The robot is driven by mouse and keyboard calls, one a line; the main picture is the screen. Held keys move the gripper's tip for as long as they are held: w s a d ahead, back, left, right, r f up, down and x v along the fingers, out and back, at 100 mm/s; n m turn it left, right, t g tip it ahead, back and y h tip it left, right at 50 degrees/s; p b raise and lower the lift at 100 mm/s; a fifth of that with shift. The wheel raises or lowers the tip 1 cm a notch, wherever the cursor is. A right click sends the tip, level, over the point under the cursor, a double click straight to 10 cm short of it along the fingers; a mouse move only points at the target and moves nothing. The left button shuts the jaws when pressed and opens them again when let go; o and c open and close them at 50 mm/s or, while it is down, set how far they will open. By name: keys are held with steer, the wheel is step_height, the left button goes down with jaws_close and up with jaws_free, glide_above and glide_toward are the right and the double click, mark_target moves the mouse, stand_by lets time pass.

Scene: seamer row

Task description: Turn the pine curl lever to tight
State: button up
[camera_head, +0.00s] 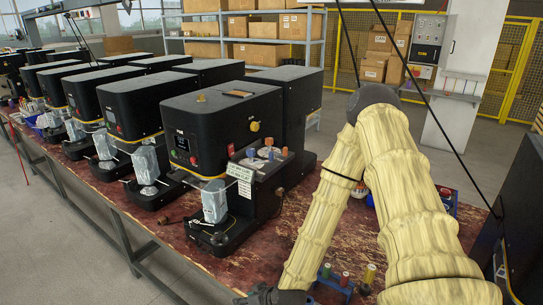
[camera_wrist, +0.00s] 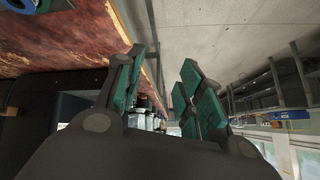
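The nearest black seamer (camera_head: 222,125) stands on the red-brown bench. A small panel of levers (camera_head: 267,152) sits on its right front, with orange, blue and pale knobs. I cannot tell at this size which one is the pine curl lever or how it is set. A white label (camera_head: 240,178) hangs on the panel's front. My gripper (camera_wrist: 160,62) is open and empty in the wrist view, its green-padded fingers apart. In the head view only a dark part of my gripper shows at the bottom edge, well below the panel. The levers do not show clearly in the wrist view.
More black seamers (camera_head: 125,105) run back in a row to the left. The bench (camera_head: 180,237) has bare surface in front of the machine. A blue rack of coloured pieces (camera_head: 343,281) lies at the bottom. A yellow fence (camera_head: 515,70) and shelves (camera_head: 300,60) stand behind.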

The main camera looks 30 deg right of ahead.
steer(key=w+d+r+t+p, duration=0.2)
steer(key=w+d+r+t, duration=0.15)
steer(key=w+r, duration=0.45)
steer(key=m+t+h+p, duration=0.2)
steer(key=t+h+p, duration=0.2)
steer(key=t+h, duration=0.15)
glide_toward(272, 154)
steer(key=shift+w+f, duration=0.55)
steer(key=shift+w, duration=0.05)
steer(key=shift+t+y, duration=0.25)
steer(key=shift+t, duration=0.15)
steer(key=w+b, duration=0.1)
steer(key=w, duration=0.1)
steer(key=w+d+b, duration=0.1)
steer(key=w+b, duration=0.1)
steer(key=w, duration=0.1)
steer(key=w+b, duration=0.2)
steer(key=w, duration=0.1)
steer(key=shift+w+d, duration=0.25)
steer(key=shift+d, duration=0.15)
steer(key=shift+w+r+b, duration=0.15)
steer(key=shift+w+b, duration=0.2)
steer(key=shift+w, duration=0.3)
jaws_close()
